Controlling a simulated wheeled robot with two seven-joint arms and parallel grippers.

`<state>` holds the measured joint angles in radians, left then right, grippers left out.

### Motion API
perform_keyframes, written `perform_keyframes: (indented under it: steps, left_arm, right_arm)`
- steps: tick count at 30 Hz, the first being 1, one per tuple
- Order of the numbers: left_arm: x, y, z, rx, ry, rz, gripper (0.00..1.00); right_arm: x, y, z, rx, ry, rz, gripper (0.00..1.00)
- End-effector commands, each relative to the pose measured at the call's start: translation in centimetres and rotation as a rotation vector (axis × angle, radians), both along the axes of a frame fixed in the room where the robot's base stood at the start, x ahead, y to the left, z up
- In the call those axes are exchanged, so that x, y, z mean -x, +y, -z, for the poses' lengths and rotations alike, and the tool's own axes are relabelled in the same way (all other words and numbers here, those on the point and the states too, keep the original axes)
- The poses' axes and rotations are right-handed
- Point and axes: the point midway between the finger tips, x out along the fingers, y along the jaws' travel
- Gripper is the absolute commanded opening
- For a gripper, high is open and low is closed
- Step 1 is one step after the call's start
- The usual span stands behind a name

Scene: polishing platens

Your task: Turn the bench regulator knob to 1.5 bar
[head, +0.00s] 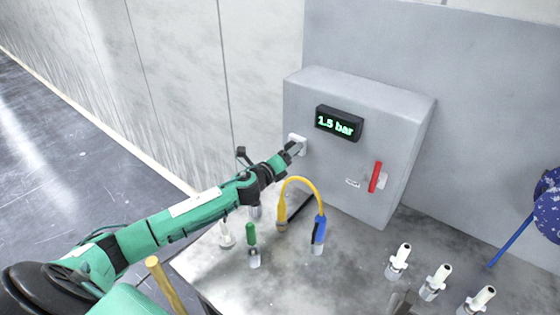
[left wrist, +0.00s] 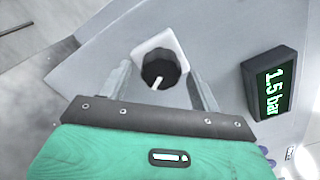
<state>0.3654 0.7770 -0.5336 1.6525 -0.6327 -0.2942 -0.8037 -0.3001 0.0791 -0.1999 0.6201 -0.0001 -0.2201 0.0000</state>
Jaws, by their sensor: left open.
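The regulator knob (left wrist: 160,70) is black and round with a white pointer mark, on a pale square plate (left wrist: 152,45) on the grey box (head: 385,105). In the left wrist view the pointer slants towards the lower left. The display (head: 339,124) on the box reads 1.5 bar in green; it also shows in the left wrist view (left wrist: 270,84). My left gripper (head: 293,148) is at the knob, with one open finger on either side. Gaps show between the fingers and the knob in the left wrist view. The head view hides most of the knob behind the gripper.
A red lever (head: 375,177) is on the box front. A yellow hose (head: 300,181) arches over the bench below my left gripper, near a green-handled item (head: 251,234). Several white fittings (head: 433,283) stand at the lower right. A blue speckled disc (head: 548,210) is at the right edge.

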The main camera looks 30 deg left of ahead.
Motion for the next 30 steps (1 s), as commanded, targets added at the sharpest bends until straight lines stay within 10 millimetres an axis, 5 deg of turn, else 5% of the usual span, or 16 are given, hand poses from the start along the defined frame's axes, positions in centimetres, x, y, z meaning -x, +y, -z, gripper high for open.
perform_keyframes:
  steps: [21,30]
  left_arm:
    - [10.9,1.5,0.4,-0.002,0.003,0.001,0.64]
    - [13.1,1.8,0.2,0.000,0.002,0.001,0.64]
  right_arm:
    - [0.0,0.0,3.7,0.000,0.000,0.000,0.36]
    - [0.0,0.0,4.3,0.000,0.000,0.000,0.36]
